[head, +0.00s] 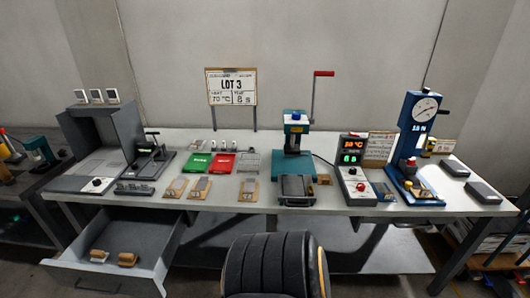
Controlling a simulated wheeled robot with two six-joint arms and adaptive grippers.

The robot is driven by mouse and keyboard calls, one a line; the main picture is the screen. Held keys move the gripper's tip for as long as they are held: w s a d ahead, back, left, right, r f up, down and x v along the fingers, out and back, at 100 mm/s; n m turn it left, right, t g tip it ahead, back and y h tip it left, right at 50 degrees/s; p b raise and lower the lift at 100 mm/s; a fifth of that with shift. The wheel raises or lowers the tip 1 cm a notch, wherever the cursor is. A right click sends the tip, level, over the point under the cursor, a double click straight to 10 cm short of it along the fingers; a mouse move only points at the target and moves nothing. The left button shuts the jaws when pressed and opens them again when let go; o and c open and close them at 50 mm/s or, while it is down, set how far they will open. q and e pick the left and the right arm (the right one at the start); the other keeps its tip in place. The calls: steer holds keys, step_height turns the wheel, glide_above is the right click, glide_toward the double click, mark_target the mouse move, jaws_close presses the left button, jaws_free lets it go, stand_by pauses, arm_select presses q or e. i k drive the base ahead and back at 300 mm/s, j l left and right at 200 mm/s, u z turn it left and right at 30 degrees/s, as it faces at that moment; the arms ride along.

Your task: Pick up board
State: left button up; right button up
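Several small tan boards with grey pieces on them lie flat along the front middle of the workbench. One is the left board (175,187), one is the middle board (200,188), and one is the right board (247,191). I cannot tell which of them the task means. A larger sign board (231,87) reading LOT 3, 70 °C and 8 s stands on posts at the back. Neither of my grippers shows in the head view.
The workbench (225,203) carries a grey open box (105,135) at left, a green tray (197,161), a red tray (221,163), a teal press (293,140), a display controller (352,178) and a blue gauge stand (412,130). An open drawer (118,280) juts out front left, holding two small tan items.

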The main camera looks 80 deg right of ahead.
mark_target(417, 189)
steer(key=z, duration=4)
